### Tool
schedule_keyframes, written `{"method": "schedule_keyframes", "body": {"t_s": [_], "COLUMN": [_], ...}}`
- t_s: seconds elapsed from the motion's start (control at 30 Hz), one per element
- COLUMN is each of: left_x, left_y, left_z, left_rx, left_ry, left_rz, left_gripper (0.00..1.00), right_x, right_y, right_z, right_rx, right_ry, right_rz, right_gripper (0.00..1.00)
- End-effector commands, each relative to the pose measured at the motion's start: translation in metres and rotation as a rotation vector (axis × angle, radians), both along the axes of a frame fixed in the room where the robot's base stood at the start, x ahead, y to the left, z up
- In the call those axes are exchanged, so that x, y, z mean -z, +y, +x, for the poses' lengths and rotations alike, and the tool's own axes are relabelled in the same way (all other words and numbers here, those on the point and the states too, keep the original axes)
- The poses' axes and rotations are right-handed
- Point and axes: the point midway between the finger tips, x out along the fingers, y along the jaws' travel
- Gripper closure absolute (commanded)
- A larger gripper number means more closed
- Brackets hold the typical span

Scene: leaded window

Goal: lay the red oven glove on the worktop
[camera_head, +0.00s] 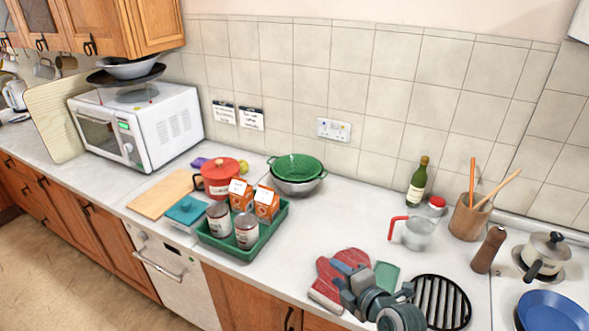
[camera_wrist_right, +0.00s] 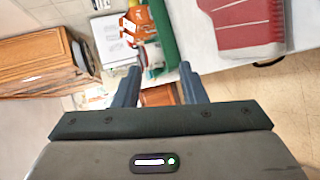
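The red oven glove (camera_head: 345,258) lies on the worktop (camera_head: 350,215) near its front edge, with its pale cuff (camera_head: 325,300) toward that edge. In the head view my right gripper (camera_head: 346,290) is in front of part of the glove. In the right wrist view the glove (camera_wrist_right: 243,22) is at the upper right, outside the fingers. My right gripper (camera_wrist_right: 160,78) is open there, with nothing between its fingertips. Whether it touches the glove, I cannot tell. My left gripper is not in view.
A green tray (camera_head: 233,250) with jars and orange cartons stands left of the glove. A green mat (camera_head: 386,276), a black grate (camera_head: 441,300) and a measuring jug (camera_head: 415,234) are to its right. The worktop behind the glove is clear.

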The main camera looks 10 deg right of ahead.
Motion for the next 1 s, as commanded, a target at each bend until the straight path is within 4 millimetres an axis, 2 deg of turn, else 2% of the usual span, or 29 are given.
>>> {"method": "schedule_keyframes", "body": {"t_s": [0.17, 0.37, 0.53, 0.7, 1.0], "left_x": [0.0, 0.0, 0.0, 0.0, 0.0], "left_y": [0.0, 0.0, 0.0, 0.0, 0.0], "left_z": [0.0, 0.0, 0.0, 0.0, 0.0], "left_rx": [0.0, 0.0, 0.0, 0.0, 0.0], "left_ry": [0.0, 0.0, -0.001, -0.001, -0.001], "left_rz": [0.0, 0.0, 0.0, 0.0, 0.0], "left_gripper": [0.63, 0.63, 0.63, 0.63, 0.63], "right_x": [0.012, 0.046, 0.07, 0.084, 0.089], "right_y": [-0.004, -0.021, -0.042, -0.063, -0.088], "right_z": [-0.015, -0.069, -0.124, -0.177, -0.235], "right_rx": [0.039, 0.235, 0.513, 0.832, 1.236], "right_ry": [0.087, 0.382, 0.627, 0.789, 0.874], "right_rz": [0.062, 0.276, 0.471, 0.638, 0.813], "right_gripper": [0.62, 0.62, 0.62, 0.62, 0.62]}}
